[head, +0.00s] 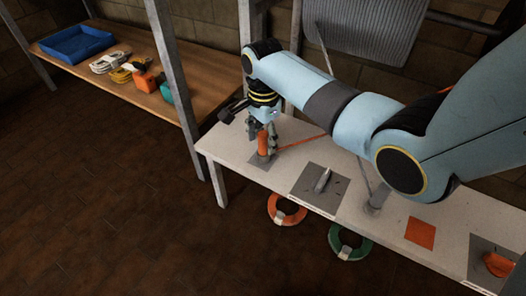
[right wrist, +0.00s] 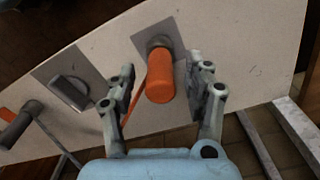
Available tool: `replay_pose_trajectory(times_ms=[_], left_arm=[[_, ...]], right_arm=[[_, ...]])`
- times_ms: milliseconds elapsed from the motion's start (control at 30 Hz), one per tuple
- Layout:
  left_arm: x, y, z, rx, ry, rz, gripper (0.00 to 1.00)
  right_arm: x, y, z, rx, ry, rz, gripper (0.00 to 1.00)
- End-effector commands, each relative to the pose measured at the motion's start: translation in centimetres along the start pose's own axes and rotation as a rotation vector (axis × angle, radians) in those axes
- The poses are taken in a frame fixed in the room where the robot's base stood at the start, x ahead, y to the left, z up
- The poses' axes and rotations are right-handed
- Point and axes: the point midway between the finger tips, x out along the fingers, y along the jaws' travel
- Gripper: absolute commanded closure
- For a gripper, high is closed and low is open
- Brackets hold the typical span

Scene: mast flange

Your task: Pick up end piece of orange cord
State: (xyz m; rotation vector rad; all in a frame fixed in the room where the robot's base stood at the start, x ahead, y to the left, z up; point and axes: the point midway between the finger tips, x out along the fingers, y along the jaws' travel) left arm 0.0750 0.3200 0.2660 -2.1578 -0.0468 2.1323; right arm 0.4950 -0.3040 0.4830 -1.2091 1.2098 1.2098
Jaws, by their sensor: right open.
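The orange end piece (head: 263,143) stands upright on a grey square plate at the left end of the white bench (head: 225,149). In the right wrist view the end piece (right wrist: 160,85) is an orange cylinder with a grey base, and the orange cord (right wrist: 134,97) runs beside it. In the head view the cord (head: 303,140) leads off to the right. My right gripper (right wrist: 163,92) is open, with one finger on each side of the end piece and visible gaps between. It also shows in the head view (head: 262,138), pointing down. My left gripper is not in view.
A grey fitting (head: 322,180) lies on a second plate to the right. An orange ring (head: 287,208) and a green ring (head: 350,242) hang at the bench's front edge. A wooden shelf (head: 190,75) with a blue tray (head: 76,44) stands at the left. Metal posts rise nearby.

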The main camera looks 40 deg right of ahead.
Motion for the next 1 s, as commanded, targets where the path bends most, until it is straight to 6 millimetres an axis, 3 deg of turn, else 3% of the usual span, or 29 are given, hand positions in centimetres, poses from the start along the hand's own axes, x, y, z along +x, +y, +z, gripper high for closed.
replay_pose_trajectory(times_ms=[200, 600, 1000], left_arm=[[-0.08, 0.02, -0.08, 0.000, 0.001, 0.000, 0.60], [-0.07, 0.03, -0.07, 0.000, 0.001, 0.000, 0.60], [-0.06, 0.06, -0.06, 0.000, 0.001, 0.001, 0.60]], right_arm=[[-0.05, -0.04, 0.01, 0.000, 0.000, -0.001, 0.48], [-0.03, -0.01, 0.02, 0.000, 0.000, 0.000, 1.00], [-0.04, -0.03, 0.02, 0.000, 0.000, 0.000, 1.00]])
